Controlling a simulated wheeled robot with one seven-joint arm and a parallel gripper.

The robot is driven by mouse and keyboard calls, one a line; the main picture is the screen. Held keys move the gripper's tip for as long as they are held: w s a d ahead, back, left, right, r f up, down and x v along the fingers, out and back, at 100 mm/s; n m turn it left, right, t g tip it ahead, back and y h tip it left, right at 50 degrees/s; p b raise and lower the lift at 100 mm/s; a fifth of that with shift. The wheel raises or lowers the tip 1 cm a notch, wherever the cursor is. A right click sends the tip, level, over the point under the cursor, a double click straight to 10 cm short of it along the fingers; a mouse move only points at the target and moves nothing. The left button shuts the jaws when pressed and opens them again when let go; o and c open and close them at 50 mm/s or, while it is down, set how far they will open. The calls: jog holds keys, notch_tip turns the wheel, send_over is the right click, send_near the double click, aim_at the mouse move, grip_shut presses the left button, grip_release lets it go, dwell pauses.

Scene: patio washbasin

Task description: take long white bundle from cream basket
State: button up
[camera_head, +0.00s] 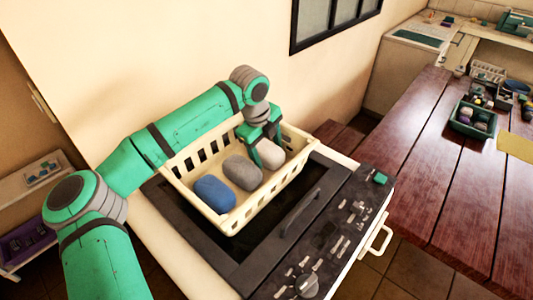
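The cream basket (251,208) is a slotted, open-topped tub standing on the dark top of a washbasin unit. Three rolled bundles lie in a row inside it: a blue one (214,194) at the near left, a grey one (242,172) in the middle and a long white bundle (271,154) at the far right. My gripper (262,146) reaches down into the basket at the white bundle. Its green fingers are apart, one at the bundle's left side and one behind it. I cannot tell whether they press on it. The white bundle's far side is partly hidden.
A black handle (300,212) and a panel with small knobs (335,235) lie right of the basket. A wooden table (420,150) holds a green crate (473,122) and clutter. A wall stands close behind the basket. A low shelf (30,192) is at left.

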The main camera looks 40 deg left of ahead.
jog(key=c, duration=0.9)
jog(key=shift+o, duration=0.2)
jog(key=shift+r, duration=0.15)
